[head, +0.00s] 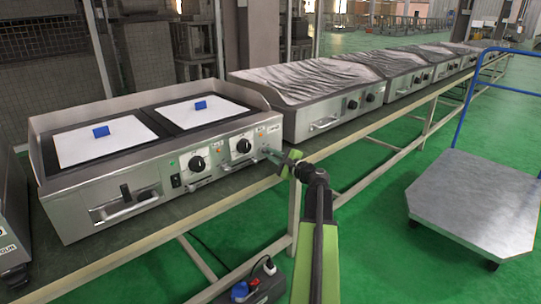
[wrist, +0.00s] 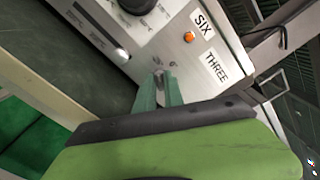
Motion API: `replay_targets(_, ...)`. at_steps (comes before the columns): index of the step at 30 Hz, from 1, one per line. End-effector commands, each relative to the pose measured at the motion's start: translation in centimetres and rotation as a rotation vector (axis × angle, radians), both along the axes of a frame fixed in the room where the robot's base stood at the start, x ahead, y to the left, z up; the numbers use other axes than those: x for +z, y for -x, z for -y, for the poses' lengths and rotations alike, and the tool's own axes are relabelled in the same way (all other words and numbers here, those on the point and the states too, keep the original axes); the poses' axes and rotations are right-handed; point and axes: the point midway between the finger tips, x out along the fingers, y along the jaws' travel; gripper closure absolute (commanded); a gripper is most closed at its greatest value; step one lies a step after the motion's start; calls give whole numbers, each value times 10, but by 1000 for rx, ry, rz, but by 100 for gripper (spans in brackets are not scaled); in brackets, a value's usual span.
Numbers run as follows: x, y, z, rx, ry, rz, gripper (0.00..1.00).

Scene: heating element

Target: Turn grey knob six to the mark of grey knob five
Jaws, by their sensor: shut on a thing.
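My gripper (head: 276,154) reaches the right end of the front panel of the near griddle (head: 120,190). In the wrist view its green fingers (wrist: 160,88) are shut on a small grey knob (wrist: 158,73), mostly hidden between them. A SIX label (wrist: 202,23) and a THREE label (wrist: 216,66) are on the panel close by; the THREE label is nearer the fingertips. A small pale grey piece (wrist: 122,55) sits further left on the panel. I cannot tell which marks the grey knobs point to.
Black dials (head: 198,163) (head: 243,146) are on the same panel. An orange lamp (wrist: 189,37) is near the labels. More griddles (head: 310,90) stand along the bench to the right. A trolley (head: 475,200) stands at right. A power strip (head: 255,288) lies low in front.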

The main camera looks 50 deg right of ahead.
Motion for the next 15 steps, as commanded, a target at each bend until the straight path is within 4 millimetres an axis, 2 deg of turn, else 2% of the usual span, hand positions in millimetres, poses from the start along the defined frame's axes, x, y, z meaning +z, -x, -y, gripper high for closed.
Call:
replay_targets(9, -1, 0, 0, 1, 5, -2, 100)
replay_targets(10, -1, 0, 0, 1, 5, -2, 86)
replay_targets(15, 0, 0, 0, 1, 4, -2, 65)
